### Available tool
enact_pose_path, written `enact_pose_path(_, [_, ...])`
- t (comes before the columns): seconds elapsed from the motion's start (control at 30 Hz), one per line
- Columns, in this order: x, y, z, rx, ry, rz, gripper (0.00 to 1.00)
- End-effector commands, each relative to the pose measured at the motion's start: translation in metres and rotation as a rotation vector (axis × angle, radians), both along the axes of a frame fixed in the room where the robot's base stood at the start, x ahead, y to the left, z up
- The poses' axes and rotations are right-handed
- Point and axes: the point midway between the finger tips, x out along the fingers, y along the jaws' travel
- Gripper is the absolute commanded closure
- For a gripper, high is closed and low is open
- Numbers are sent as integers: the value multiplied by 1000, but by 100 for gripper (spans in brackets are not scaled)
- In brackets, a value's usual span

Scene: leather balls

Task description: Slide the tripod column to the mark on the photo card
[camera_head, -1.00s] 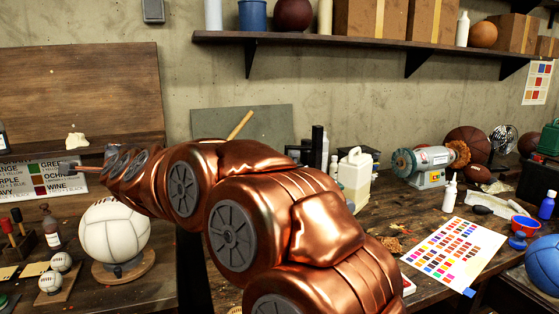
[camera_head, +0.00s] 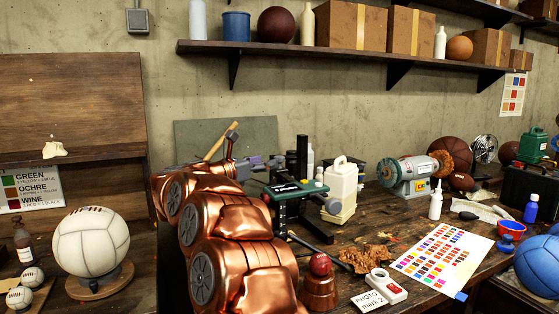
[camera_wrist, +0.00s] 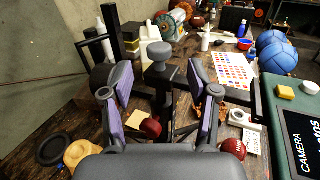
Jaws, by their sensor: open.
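A dark tripod stand (camera_head: 303,160) with a tall black post and a green, labelled part stands on the bench right of my gripper (camera_head: 260,163). In the wrist view, my gripper (camera_wrist: 160,74) is open, its purple-padded fingers apart. A grey knob on a dark post (camera_wrist: 160,54) shows between the fingers; whether they touch it I cannot tell. Splayed dark legs show below. A green-edged board reading "CAMERA" (camera_wrist: 302,140) is at the right. The photo card (camera_head: 368,301), printed "PHOTO mark 2", lies at the bench's front. My arm hides part of the stand.
A red ball on a copper-brown base (camera_head: 320,288) and a white block with a red button (camera_head: 384,287) stand near the card. A white jug (camera_head: 341,190) is behind the stand, a bench grinder (camera_head: 410,175) farther right. A colour chart (camera_head: 445,255) lies flat at right.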

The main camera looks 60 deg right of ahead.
Motion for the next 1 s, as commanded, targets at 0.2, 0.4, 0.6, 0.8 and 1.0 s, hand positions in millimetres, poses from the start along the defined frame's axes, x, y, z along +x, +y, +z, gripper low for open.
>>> enact_pose_path(0.2, [-5, -26, 3, -2, 2, -3, 40])
enact_pose_path(0.4, [-9, -51, 3, -1, 4, -1, 40])
enact_pose_path(0.6, [-10, -67, 1, 0, 5, 4, 40])
enact_pose_path(0.8, [-10, -71, 1, -1, 3, 5, 40])
enact_pose_path(1.0, [-10, -71, 1, -1, 3, 5, 42])
